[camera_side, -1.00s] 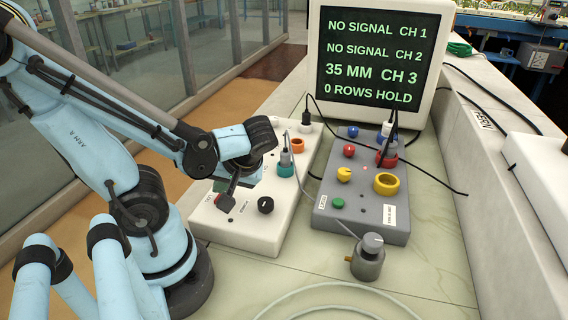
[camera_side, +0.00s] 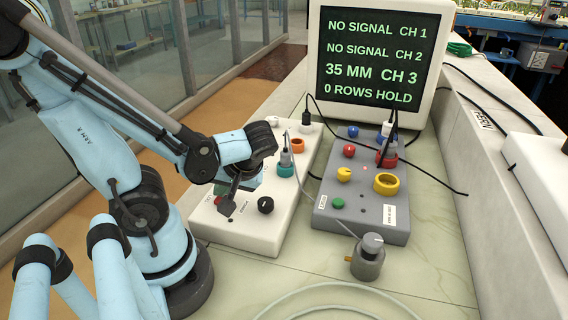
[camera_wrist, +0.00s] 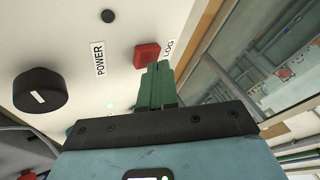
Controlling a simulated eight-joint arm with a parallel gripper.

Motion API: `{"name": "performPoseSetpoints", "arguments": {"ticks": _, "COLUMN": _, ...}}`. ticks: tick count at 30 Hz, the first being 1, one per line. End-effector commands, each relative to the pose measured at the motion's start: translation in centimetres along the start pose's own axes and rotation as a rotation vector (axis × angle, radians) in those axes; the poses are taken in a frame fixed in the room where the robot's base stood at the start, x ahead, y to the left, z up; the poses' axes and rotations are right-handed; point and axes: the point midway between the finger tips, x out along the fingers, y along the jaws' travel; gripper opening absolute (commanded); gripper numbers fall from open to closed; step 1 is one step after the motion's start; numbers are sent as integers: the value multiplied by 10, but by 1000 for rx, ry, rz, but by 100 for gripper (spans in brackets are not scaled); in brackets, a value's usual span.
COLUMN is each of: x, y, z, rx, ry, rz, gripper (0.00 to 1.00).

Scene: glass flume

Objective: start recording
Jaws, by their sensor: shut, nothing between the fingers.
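The red button (camera_wrist: 146,52) sits on the white control box next to a label reading "LOG". In the wrist view, the green fingers of my gripper (camera_wrist: 152,70) are shut together and empty. Their tips overlap the lower edge of the button in that picture; I cannot tell whether they touch it. In the side view, my gripper (camera_side: 246,184) is low over the near left part of the white box (camera_side: 268,241), and the red button (camera_side: 217,200) shows just left of it. The monitor (camera_side: 380,58) reads "NO SIGNAL" for CH 1 and CH 2, "35 MM CH 3" and "0 ROWS HOLD".
A black knob (camera_side: 265,205) stands on the white box near the "POWER" label (camera_wrist: 100,59). A grey box (camera_side: 365,222) with coloured knobs and cables is to the right. A grey cylinder (camera_side: 368,260) with a cable stands in front. The glass flume wall is at left.

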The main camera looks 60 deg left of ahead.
Motion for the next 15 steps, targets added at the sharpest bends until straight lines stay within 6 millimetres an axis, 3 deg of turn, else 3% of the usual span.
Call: {"name": "performPoseSetpoints", "arguments": {"ticks": 15, "x": -1, "y": 0, "z": 0, "rx": 0, "ry": 0, "rz": 0, "gripper": 0}}
